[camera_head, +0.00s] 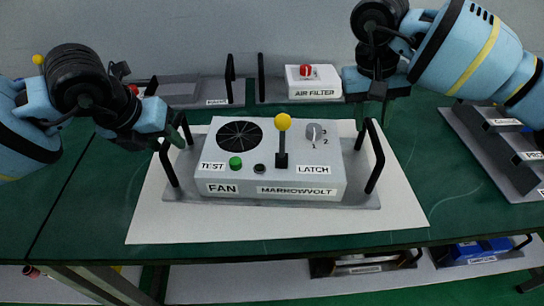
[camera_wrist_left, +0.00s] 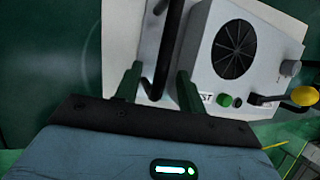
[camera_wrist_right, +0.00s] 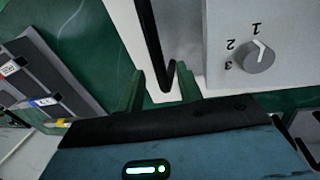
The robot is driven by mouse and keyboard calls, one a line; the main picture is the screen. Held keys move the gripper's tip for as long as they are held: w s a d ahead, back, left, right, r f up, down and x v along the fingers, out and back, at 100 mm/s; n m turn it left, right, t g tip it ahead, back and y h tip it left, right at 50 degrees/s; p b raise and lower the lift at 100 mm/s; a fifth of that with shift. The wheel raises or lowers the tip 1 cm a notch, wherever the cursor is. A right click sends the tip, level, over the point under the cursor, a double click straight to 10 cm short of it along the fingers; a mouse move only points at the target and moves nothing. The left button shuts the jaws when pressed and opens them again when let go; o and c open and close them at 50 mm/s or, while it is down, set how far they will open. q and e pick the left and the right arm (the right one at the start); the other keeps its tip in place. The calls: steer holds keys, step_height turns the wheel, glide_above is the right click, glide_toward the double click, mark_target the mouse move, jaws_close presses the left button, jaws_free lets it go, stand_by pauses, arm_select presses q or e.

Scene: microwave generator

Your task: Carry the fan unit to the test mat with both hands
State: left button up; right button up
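The fan unit (camera_head: 262,179) is a grey box with a round fan grille, a yellow-topped lever, a green button and a dial, on a grey base with a black handle at each end. It rests over a white mat (camera_head: 170,222) on the green table. My left gripper (camera_head: 179,132) is open at the left handle; in the left wrist view its fingers (camera_wrist_left: 158,86) stand apart on both sides of the handle bar (camera_wrist_left: 162,65). My right gripper (camera_head: 373,112) is open above the right handle; the right wrist view shows that handle (camera_wrist_right: 152,45) between its fingers (camera_wrist_right: 160,88).
An air filter unit (camera_head: 313,83) and a grey tray (camera_head: 180,90) stand at the back near the wall. A dark labelled tray (camera_head: 490,145) is on the right. Several items, one of them blue (camera_head: 482,248), lie on the lower shelf. Bare table shows in front of the mat's right.

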mark_target(372, 126)
arm_select(q)
steer(key=shift+x, duration=1.6)
arm_select(e)
steer(key=shift+d+f, duration=0.15)
steer(key=shift+f, duration=0.65)
steer(key=shift+d+f, duration=0.15)
steer(key=shift+f, duration=0.6)
arm_select(q)
steer(key=shift+c, duration=0.3)
arm_select(e)
steer(key=shift+c, duration=0.4)
arm_select(q)
steer(key=c, duration=0.7)
arm_select(e)
jaws_close()
arm_select(q)
jaws_close()
steer(key=shift+w+r, duration=0.1)
arm_select(e)
steer(key=shift+r, duration=0.1)
